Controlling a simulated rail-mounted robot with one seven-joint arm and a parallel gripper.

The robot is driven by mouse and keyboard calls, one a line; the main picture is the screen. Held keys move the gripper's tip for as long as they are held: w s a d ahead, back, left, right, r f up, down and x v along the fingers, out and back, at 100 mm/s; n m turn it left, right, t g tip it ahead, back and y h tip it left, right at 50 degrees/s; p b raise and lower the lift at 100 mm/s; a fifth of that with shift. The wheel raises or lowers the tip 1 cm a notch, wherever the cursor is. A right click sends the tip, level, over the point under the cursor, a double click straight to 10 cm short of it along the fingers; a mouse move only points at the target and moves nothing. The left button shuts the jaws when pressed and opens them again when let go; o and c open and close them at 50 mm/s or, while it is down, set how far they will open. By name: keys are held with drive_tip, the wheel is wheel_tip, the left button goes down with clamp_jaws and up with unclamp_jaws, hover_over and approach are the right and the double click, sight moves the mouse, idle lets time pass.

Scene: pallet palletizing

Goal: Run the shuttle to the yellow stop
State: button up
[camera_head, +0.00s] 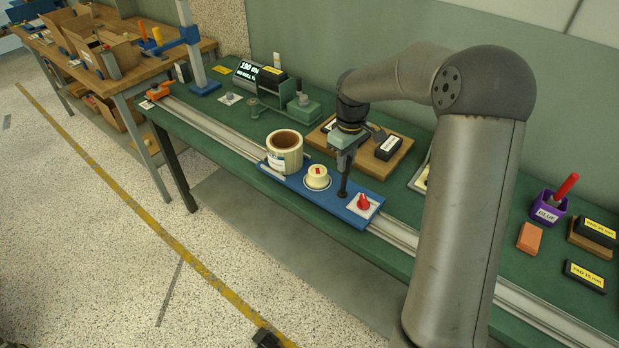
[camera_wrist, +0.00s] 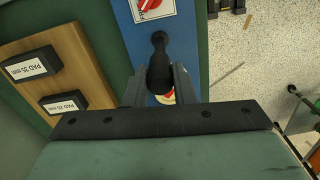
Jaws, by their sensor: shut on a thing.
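The blue shuttle plate (camera_head: 301,189) sits on the pale rail (camera_head: 397,233) along the green bench's front edge. My gripper (camera_head: 346,166) is shut on the shuttle's black upright handle (camera_head: 343,188). The wrist view shows the handle (camera_wrist: 159,65) between the two fingers. The shuttle carries a cream cylinder (camera_head: 285,158) with a brown inside, a cream round piece (camera_head: 317,176) with a red mark, and a red knob on a white plate (camera_head: 363,203). An orange stop-like piece (camera_head: 158,91) stands at the rail's left end. I cannot make out a yellow stop; my arm hides part of the rail.
Behind the shuttle, a wooden board (camera_head: 381,160) holds black pads. A green fixture (camera_head: 297,106) and a display (camera_head: 246,72) stand further left. A purple glue pot (camera_head: 546,208), an orange block (camera_head: 529,238) and labelled pads lie right. The rail left of the shuttle looks clear.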

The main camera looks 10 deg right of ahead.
drive_tip(key=s+d+p, duration=0.4)
drive_tip(key=s+d, duration=1.7)
drive_tip(key=shift+d+p, duration=0.15)
drive_tip(key=shift+p, duration=0.2)
drive_tip(key=s+d+p, duration=0.5)
drive_tip(key=s+d, duration=1.8)
drive_tip(key=shift+d, duration=0.25)
drive_tip(key=shift+s, duration=0.15)
drive_tip(key=s+d, duration=2.3)
drive_tip(key=shift+d, duration=0.2)
drive_tip(key=shift+s+d, duration=0.1)
